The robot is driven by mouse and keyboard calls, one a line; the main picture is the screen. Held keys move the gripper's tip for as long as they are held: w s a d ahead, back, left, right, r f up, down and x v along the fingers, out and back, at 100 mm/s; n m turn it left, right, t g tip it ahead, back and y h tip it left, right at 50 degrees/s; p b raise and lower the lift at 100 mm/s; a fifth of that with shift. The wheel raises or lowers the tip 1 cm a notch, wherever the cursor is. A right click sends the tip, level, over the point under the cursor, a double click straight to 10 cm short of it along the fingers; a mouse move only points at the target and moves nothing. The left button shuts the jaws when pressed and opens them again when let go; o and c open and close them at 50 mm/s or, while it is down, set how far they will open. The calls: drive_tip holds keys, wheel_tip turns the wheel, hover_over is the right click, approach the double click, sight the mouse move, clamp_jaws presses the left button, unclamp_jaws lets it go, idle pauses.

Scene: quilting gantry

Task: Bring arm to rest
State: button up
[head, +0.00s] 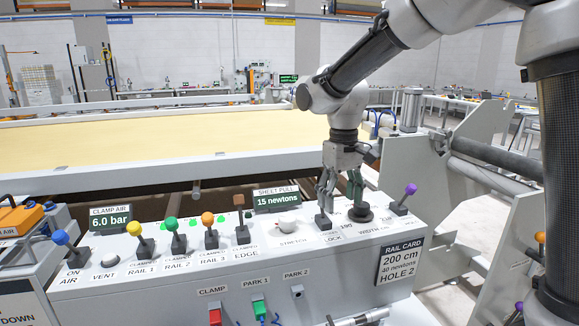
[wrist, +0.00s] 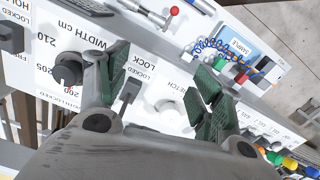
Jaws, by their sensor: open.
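My gripper (head: 340,200) hangs down over the right part of the grey control console (head: 130,264), at the end of my arm. In the wrist view its two green-padded fingers (wrist: 163,80) stand wide apart with nothing held between them. A dark-handled lever by the LOCK label (wrist: 131,90) shows between the fingers, close to one of them; I cannot tell whether they touch. The black WIDTH knob (head: 360,212) is just right of the gripper and also shows in the wrist view (wrist: 67,69). The white STRETCH knob (head: 288,225) is to the left.
Blue (head: 61,238), yellow (head: 134,229), green (head: 171,225), orange (head: 208,219) and purple (head: 410,189) knobbed levers stand up from the console. A rail card (head: 400,260) hangs at its right end. A pale yellow sheet (head: 170,142) spans the frame behind. Free air lies above it.

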drive_tip(key=s+d+r+m+t, duration=0.2)
drive_tip(key=s+d+r, duration=0.1)
drive_tip(key=s+d, duration=0.8)
drive_tip(key=s+d+r+m+t, duration=0.2)
drive_tip(key=s+d+r+m, duration=0.1)
drive_tip(key=s+d, duration=0.7)
drive_tip(key=d, duration=0.3)
drive_tip(key=shift+s+d+r+m+t, duration=0.15)
drive_tip(key=shift+s+m+t, duration=0.15)
drive_tip(key=shift+s+t, duration=0.1)
